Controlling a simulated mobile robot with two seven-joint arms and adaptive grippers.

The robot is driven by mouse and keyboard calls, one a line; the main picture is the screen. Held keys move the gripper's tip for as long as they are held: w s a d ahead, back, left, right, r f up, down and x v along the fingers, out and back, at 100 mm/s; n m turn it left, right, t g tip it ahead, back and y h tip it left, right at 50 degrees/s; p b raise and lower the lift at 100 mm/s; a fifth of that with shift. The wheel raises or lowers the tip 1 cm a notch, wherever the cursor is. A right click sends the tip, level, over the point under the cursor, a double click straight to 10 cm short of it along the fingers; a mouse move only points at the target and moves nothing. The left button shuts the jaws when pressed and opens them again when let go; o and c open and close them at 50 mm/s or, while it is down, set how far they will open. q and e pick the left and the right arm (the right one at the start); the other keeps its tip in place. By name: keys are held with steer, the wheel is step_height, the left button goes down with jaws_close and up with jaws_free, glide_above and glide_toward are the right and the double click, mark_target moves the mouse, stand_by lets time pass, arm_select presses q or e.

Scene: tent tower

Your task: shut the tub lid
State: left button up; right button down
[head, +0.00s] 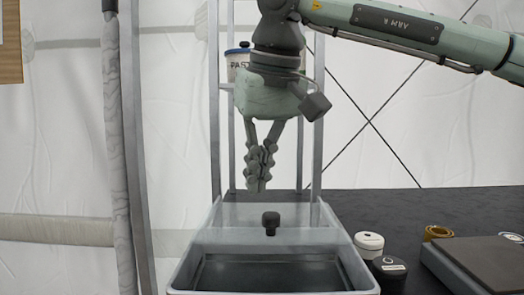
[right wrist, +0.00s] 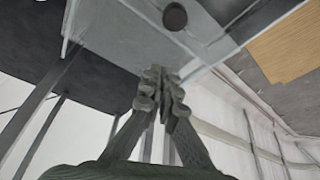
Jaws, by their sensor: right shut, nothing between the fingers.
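A grey tub (head: 180,275) stands at the bottom middle of the head view. Its front part is open and shows a dark inside. A pale, see-through lid (head: 315,237) with a black knob (head: 270,222) shows at the tub's back part; how far it is tilted is hard to tell. My right gripper (head: 257,188) is shut and empty, fingers pointing down, above and beyond the knob in the picture. In the right wrist view the shut fingertips (right wrist: 160,92) show in front of a pale panel (right wrist: 120,40) with a dark round knob (right wrist: 175,16). Contact cannot be told.
At the right, small jars (head: 369,242), a brass ring (head: 438,232) and a flat dark device (head: 485,262) sit on the dark table (head: 390,205). Some dark tabletop behind them is clear.

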mark_target(266, 227)
steer(key=shift+x, duration=1.15)
steer(key=shift+s+d+f, duration=0.1)
steer(key=shift+s+f, duration=0.1)
steer(key=shift+f, duration=0.05)
steer(key=s, duration=0.1)
steer(key=s+d, duration=0.1)
steer(key=shift+s+d+r, duration=0.1)
steer(key=shift+s+d, duration=0.05)
steer(key=shift+s, duration=0.2)
arm_select(q)
steer(key=shift+w+r, duration=0.1)
steer(key=shift+r, duration=0.3)
arm_select(e)
steer(key=shift+s, duration=0.15)
arm_select(q)
steer(key=shift+a, duration=0.15)
arm_select(e)
steer(key=shift+s, duration=0.3)
arm_select(q)
steer(key=v, duration=0.1)
steer(key=b+v, duration=0.1)
steer(key=v, duration=0.1)
steer(key=shift+a+r+b, duration=0.25)
steer(key=shift+r+b, duration=0.1)
steer(key=shift+b, duration=0.05)
arm_select(e)
steer(key=s, duration=0.9)
steer(key=shift+s, duration=0.15)
